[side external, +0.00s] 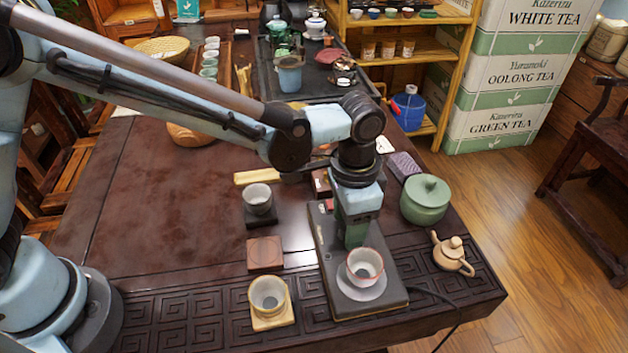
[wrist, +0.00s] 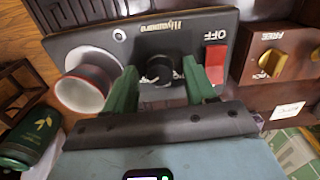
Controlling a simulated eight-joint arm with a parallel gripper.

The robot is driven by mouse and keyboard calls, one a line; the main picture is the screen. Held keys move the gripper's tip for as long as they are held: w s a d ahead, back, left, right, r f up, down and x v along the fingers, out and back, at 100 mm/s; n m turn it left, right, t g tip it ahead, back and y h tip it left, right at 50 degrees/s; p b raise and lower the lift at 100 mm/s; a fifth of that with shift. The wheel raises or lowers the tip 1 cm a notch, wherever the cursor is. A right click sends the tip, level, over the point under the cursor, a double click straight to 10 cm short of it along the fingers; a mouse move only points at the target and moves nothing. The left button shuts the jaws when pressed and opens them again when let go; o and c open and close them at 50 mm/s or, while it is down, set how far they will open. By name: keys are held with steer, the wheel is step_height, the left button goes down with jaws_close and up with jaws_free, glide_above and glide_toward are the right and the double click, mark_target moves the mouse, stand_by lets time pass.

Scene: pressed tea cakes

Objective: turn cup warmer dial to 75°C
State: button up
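The cup warmer (side external: 325,255) is a dark flat slab on the table's front part; its panel (wrist: 70,42) also fills the top of the wrist view. Its black dial (wrist: 163,69) sits between my gripper's two green fingers, with a visible gap on each side. My gripper (wrist: 160,75) is open; in the side view (side external: 354,238) it points down over the warmer and hides the dial. A red switch (wrist: 215,56) marked OFF is beside the right finger. The dial's temperature marks and setting cannot be read.
A red-rimmed white cup (side external: 364,262) stands on a saucer (side external: 360,289) at the warmer's near end. A yellow knob (wrist: 271,63) on a brown box is at right in the wrist view. A green lidded pot (side external: 425,200) and small teapot (side external: 453,254) stand right of the warmer.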

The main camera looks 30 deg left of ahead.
step_height(320, 180, up, 12)
stand_by(0.7)
steer(key=s+a+r+n+t+h, duration=0.1)
steer(key=a+n+t, duration=0.1)
steer(key=a, duration=0.6)
steer(key=s+a+r+n+t, duration=0.1)
steer(key=a+n, duration=0.1)
steer(key=a, duration=0.5)
steer(key=s+a+f+n+t, duration=0.1)
steer(key=s+a+n+t, duration=0.1)
steer(key=a, duration=0.3)
steer(key=s+a+f+n+t+y, duration=0.1)
steer(key=s+a+f+n+t, duration=0.1)
steer(key=a, duration=0.4)
steer(key=shift+s+a+f, duration=0.15)
steer(key=shift+s+f, duration=0.1)
steer(key=shift+s, duration=0.6)
